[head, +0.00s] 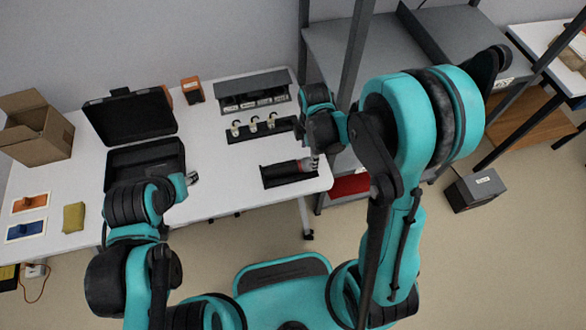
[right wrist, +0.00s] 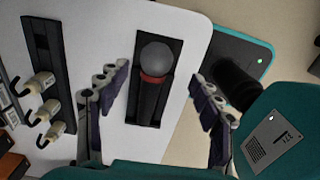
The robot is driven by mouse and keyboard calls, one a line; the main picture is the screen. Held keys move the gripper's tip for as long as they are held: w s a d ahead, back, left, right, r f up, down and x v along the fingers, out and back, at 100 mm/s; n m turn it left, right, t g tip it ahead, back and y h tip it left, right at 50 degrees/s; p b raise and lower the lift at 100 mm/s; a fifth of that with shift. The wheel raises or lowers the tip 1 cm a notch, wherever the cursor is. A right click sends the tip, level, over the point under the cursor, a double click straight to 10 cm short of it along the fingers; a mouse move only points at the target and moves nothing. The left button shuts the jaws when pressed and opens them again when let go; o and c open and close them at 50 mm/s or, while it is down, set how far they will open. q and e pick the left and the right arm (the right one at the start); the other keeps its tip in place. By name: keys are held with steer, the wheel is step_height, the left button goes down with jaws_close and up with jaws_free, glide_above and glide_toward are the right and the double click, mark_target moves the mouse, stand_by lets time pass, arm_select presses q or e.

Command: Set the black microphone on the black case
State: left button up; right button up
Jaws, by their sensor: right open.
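The black microphone has a grey ball head and a red ring; in the right wrist view the microphone (right wrist: 154,75) lies in a narrow black holder (right wrist: 138,115) on the white table. In the head view the holder (head: 284,178) is at the table's front right corner. My right gripper (head: 314,164) is over the head end of the microphone, partly hiding it. In the right wrist view my right gripper (right wrist: 160,105) is open, its fingers apart on either side of the microphone. The black case (head: 130,117) stands open at the table's left. My left gripper (head: 192,178) is near the case's front right corner; its fingers are unclear.
A black rack (head: 262,131) with several small pale pieces is behind the holder. A grey connector box (head: 250,100) and orange device (head: 192,90) stand farther back. A cardboard box (head: 36,130) is at left. Grey shelving (head: 345,45) borders the right side. The table's middle is clear.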

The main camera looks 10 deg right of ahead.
mark_target(307, 161)
steer(key=f, duration=0.1)
steer(key=f+b, duration=0.1)
steer(key=f, duration=0.1)
steer(key=f+b, duration=0.1)
steer(key=f, duration=0.1)
steer(key=shift+w+a, duration=0.2)
steer(key=shift+w, duration=0.1)
jaws_close()
steer(key=shift+r, duration=0.15)
